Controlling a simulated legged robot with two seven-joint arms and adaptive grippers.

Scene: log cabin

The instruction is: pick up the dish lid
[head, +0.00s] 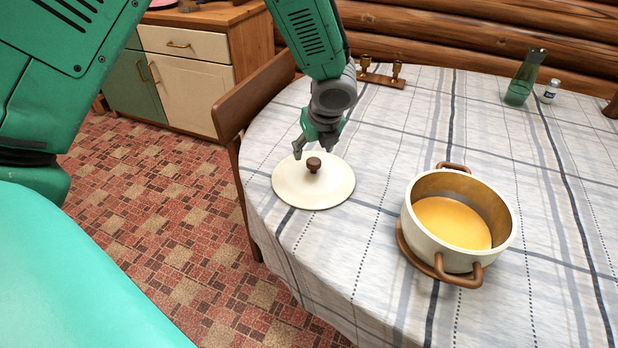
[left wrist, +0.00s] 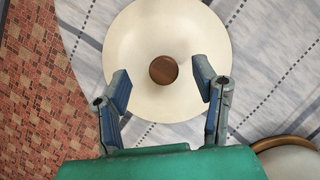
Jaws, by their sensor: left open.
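The dish lid (head: 296,186) is a round cream disc with a brown knob (head: 313,164), lying flat on the table near its left edge. My left gripper (head: 319,152) is above the lid, its fingers pointing down near the knob. In the left wrist view the lid (left wrist: 135,65) fills the upper middle, with its knob (left wrist: 163,69) a little beyond the open fingers of my left gripper (left wrist: 162,92) and roughly centred between them. The fingers are apart and hold nothing. My right gripper is not in view.
A cream pot (head: 436,248) with brown handles and orange-yellow contents stands on the table (head: 375,270), right of the lid. A green glass vase (head: 520,85), a small jar (head: 550,91) and a candle holder (head: 380,78) stand farther back. A wooden chair (head: 240,105) is at the table's left edge.

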